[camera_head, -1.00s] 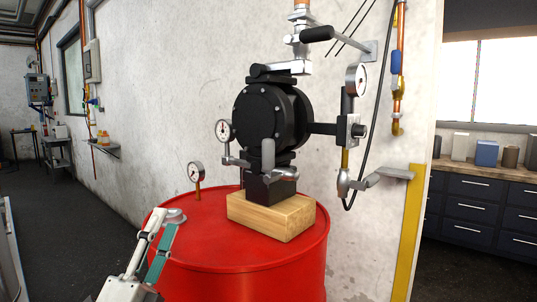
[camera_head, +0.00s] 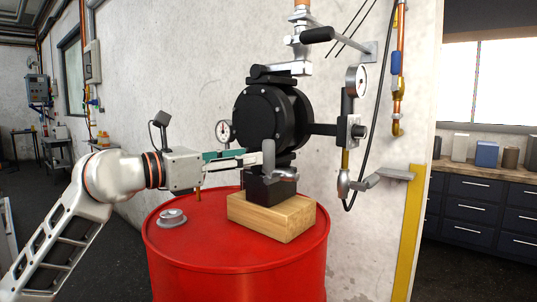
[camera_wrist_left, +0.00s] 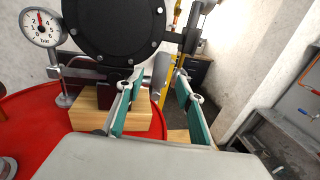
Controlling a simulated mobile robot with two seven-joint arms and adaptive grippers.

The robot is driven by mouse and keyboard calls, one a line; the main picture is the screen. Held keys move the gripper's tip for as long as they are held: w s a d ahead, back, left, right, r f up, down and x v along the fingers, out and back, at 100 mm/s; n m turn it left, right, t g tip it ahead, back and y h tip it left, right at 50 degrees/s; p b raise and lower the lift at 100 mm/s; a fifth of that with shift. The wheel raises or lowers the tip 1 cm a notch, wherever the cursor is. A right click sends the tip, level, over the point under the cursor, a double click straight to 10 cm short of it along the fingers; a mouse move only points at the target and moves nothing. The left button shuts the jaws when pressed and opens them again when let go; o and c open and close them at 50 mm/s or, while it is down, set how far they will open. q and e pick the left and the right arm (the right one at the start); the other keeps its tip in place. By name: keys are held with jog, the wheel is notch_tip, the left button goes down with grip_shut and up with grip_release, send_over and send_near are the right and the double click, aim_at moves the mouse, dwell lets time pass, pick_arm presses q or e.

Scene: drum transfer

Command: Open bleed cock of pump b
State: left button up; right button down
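A black round pump (camera_head: 275,115) stands on a wooden block on the red drum. No label shows which pump it is. A grey upright lever (camera_head: 269,155) sits low on the pump's front, and it also shows in the left wrist view (camera_wrist_left: 161,72). My left gripper (camera_head: 254,157) reaches in from the left at lever height, its fingers partly overlapping the lever. In the left wrist view my left gripper (camera_wrist_left: 159,82) is open, with teal-padded fingers on either side of the lever. Contact cannot be told. My right gripper is not in view.
The wooden block (camera_head: 270,218) rests on the red drum (camera_head: 235,260), near a metal drum cap (camera_head: 172,217). A dial gauge (camera_head: 223,130) is left of the pump, another (camera_head: 356,79) at its right with piping. The wall is close behind.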

aim_at(269, 153)
pick_arm(q)
jog(key=x, duration=0.7)
jog(key=shift+d, duration=0.2)
grip_shut()
